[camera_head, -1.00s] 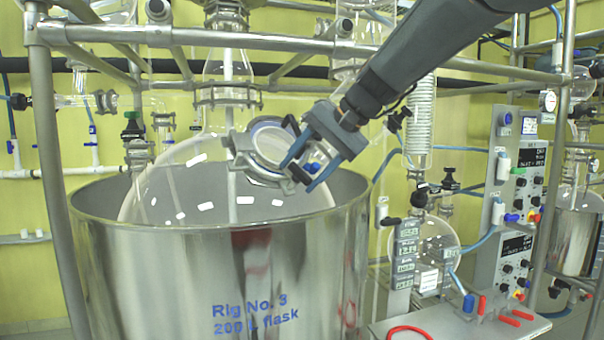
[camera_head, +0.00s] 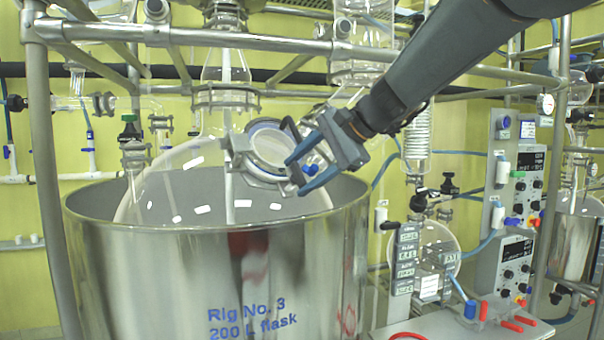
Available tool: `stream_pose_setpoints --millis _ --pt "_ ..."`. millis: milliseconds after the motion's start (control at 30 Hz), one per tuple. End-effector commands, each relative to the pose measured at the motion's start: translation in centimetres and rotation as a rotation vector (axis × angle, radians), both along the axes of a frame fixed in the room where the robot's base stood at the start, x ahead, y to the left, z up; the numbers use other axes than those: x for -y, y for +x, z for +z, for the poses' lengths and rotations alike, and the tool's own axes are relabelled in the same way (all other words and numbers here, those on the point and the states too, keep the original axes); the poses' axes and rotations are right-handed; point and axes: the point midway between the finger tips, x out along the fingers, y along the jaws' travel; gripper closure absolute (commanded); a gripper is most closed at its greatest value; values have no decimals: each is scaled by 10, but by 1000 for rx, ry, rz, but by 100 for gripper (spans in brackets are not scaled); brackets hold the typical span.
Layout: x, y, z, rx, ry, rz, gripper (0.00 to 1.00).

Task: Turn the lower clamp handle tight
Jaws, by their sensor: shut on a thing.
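The clamp (camera_head: 240,160) is a metal ring around the round glass port on the side of the large flask (camera_head: 165,195). The blue lower clamp handle (camera_head: 310,169) shows at the clamp's lower right. My gripper (camera_head: 296,177) reaches in from the upper right, its two blue-grey fingers on either side of the handle and shut on it. The fingers partly hide the handle and the right side of the clamp, so how tight the clamp sits cannot be seen.
A shiny steel vessel (camera_head: 190,290) surrounds the flask, its rim just below the clamp. Metal frame bars (camera_head: 300,35) cross above. A glass coil condenser (camera_head: 417,135) and control boxes (camera_head: 520,185) stand to the right. A dark curved part (camera_head: 289,128) sits by the clamp's upper right.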

Motion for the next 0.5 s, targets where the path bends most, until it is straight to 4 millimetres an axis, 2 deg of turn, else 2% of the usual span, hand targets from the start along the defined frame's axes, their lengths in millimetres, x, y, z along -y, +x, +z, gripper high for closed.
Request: stream_pose_setpoints --millis 33,267,300,400,500 --pt "2 -2 -8 -14 -6 2 68" --pt "2 -2 -8 -14 -6 2 68" --pt "1 -2 -8 -13 -6 3 42" --pt "1 -2 -7 -12 -6 2 30" --pt "0 -1 -5 -9 -5 3 30"
